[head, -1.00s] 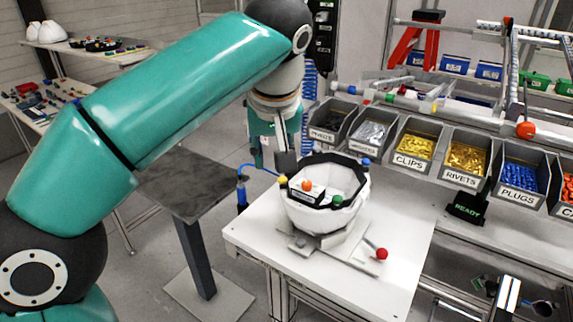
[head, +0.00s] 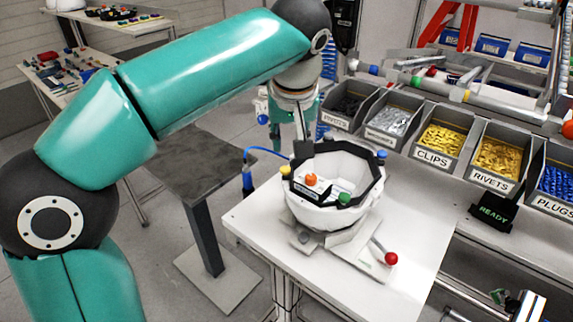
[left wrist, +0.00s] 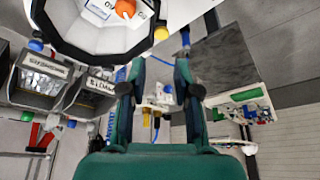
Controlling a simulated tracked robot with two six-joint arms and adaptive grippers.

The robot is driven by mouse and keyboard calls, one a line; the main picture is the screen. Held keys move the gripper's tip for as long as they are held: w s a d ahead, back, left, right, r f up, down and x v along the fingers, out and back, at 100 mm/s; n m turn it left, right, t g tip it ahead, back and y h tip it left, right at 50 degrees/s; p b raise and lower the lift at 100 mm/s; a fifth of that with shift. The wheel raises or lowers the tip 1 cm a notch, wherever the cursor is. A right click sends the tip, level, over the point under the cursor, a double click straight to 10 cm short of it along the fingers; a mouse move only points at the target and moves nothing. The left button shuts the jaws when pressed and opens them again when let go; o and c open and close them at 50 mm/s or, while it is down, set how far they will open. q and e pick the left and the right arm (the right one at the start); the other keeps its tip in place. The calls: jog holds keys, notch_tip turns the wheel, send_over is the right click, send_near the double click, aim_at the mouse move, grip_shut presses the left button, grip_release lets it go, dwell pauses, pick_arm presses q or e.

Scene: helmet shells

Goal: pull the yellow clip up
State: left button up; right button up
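The white helmet shell (head: 310,212) with a black rim sits on a fixture on the white table. The yellow clip (head: 285,170) is on the shell's rim at its left side; it appears down in the left wrist view (left wrist: 161,33), near the top edge. My left gripper (head: 303,150) hangs just above the back left of the rim, close to the clip but apart from it. In the left wrist view its two fingers (left wrist: 161,62) are spread with nothing between them, and the clip lies beyond the fingertips. My right gripper is not visible.
Blue (head: 381,155) and green (head: 344,198) knobs stand on the rim; an orange ball (head: 311,179) shows inside the shell. A lever with a red ball (head: 391,258) is at the fixture's front right. Bins of parts (head: 440,146) line the back right. A dark stand (head: 195,165) is at the left.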

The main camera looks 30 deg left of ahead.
aim_at(285, 168)
pick_arm(q)
jog(key=x, duration=0.9)
jog(key=shift+s+a+f, duration=0.1)
jog(key=shift+a+f, duration=0.1)
grip_shut()
